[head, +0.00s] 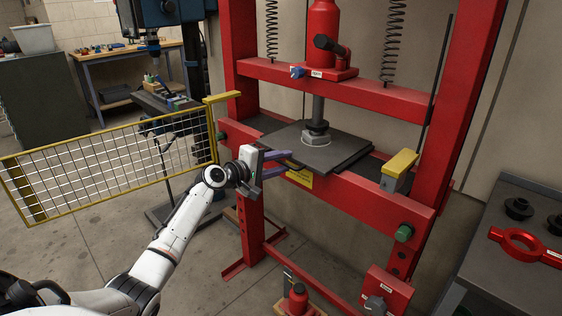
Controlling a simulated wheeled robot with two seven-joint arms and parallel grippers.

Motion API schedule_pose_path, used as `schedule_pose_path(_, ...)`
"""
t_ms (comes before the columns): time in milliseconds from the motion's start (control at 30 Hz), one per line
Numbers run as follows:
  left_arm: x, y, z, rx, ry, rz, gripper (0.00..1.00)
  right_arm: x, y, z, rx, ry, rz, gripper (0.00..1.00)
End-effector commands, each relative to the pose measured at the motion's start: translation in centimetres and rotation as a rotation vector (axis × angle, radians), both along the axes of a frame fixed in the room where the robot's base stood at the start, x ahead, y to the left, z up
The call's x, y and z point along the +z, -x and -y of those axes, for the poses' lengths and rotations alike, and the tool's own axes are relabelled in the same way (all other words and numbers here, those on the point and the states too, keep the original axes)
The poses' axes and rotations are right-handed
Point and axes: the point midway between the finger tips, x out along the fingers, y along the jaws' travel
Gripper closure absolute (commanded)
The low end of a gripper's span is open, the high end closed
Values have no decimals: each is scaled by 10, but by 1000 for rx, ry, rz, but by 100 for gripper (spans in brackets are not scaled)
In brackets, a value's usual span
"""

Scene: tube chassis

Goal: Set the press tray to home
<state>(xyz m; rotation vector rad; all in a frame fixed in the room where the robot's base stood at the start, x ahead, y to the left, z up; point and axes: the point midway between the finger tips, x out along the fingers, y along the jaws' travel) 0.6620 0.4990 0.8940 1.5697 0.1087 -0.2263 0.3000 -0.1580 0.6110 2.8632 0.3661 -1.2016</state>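The press tray appears to be the dark flat plate (345,153) on the red press frame, under the ram (317,122). A pale ring shows around the ram's foot on the plate. My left gripper (290,159) reaches from the lower left to the plate's front left edge. Its two purple fingers are apart, with a gap between them. I cannot tell whether they touch the plate. A yellow label (298,176) shows just below the fingertips. My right gripper is out of view.
A yellow mesh guard (110,165) stands left of the press. A yellow-topped block (400,166) sits on the press beam's right side. A grey table (510,245) with a red ring-shaped tool (520,243) is at the right. A small red jack (298,298) stands low in front.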

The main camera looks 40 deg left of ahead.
Motion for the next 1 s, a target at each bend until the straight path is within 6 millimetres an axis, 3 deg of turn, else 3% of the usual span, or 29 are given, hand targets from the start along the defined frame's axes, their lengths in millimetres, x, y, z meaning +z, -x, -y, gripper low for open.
schedule_pose_path(367, 2, 8, -1, 1, 1, 1, 73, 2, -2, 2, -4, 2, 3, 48)
schedule_pose_path(800, 18, 82, -6, 1, -2, -1, 73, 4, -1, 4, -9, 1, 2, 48)
schedule_pose_path(1000, 22, 99, -7, 0, 0, 1, 73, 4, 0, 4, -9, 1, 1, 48)
